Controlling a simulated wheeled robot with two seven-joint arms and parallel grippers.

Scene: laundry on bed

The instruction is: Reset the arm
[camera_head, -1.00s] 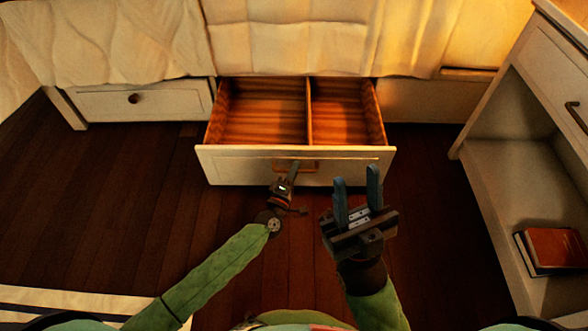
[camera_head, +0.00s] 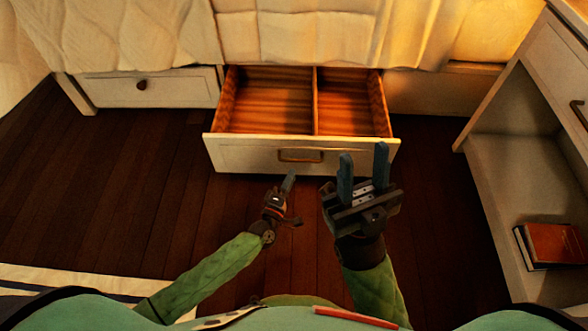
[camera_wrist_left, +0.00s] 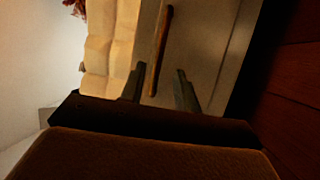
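My left gripper (camera_head: 289,176) is below and in front of the open drawer's front panel (camera_head: 235,155), apart from its handle (camera_head: 301,156). In the left wrist view my left gripper (camera_wrist_left: 157,74) has its two fingers spread with nothing between them, and the brown handle (camera_wrist_left: 160,50) lies beyond the fingertips. My right gripper (camera_head: 363,150) points up with its two blue-grey fingers apart and empty. Its fingertips overlap the right part of the drawer front in the head view.
The drawer is pulled out from under the bed (camera_head: 300,35), and its two wooden compartments are empty. A closed drawer (camera_head: 180,88) is at left. A white cabinet (camera_head: 495,190) with a red book (camera_head: 555,243) stands at right. Dark floor (camera_head: 130,200) is clear at left.

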